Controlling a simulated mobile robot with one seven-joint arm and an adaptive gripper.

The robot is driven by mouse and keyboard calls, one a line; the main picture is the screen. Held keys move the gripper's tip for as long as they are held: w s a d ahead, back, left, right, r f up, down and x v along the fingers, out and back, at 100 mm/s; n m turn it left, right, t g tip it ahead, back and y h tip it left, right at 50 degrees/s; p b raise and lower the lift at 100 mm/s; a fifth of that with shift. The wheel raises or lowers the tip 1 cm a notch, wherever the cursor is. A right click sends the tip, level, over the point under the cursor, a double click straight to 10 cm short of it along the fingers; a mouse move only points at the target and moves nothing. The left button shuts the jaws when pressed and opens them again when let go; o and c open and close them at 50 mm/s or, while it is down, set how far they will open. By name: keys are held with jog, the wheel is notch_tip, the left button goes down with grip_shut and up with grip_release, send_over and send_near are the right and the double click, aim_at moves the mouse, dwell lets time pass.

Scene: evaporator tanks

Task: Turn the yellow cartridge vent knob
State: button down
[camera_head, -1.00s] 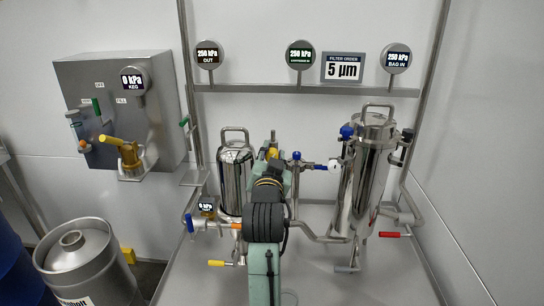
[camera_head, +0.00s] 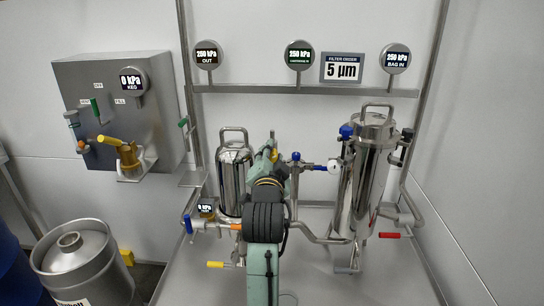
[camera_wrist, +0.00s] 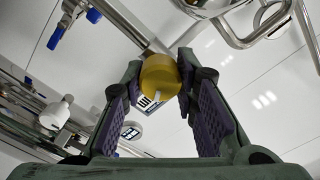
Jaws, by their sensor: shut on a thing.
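The yellow cartridge vent knob (camera_wrist: 159,76) sits between my fingertips in the wrist view, with a pale mark on its lower side. My gripper (camera_wrist: 160,82) is shut on it, with the purple pads on both sides. In the head view my gripper (camera_head: 272,148) is at the top of the cartridge housing (camera_head: 233,168), on its right side. My own arm covers much of this spot, and only a little yellow shows there.
A taller steel bag housing (camera_head: 368,180) stands to the right, with a blue valve handle (camera_head: 346,131). Pipes, a white dial (camera_head: 334,165) and a blue-capped post (camera_head: 296,156) lie between. A carrying loop (camera_head: 234,130) rises above the cartridge housing.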

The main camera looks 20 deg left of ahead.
jog(key=c, duration=1.2)
grip_release()
jog(key=shift+c, duration=0.2)
jog(key=v, duration=0.7)
jog(key=shift+s, duration=0.25)
jog(key=shift+d, duration=0.1)
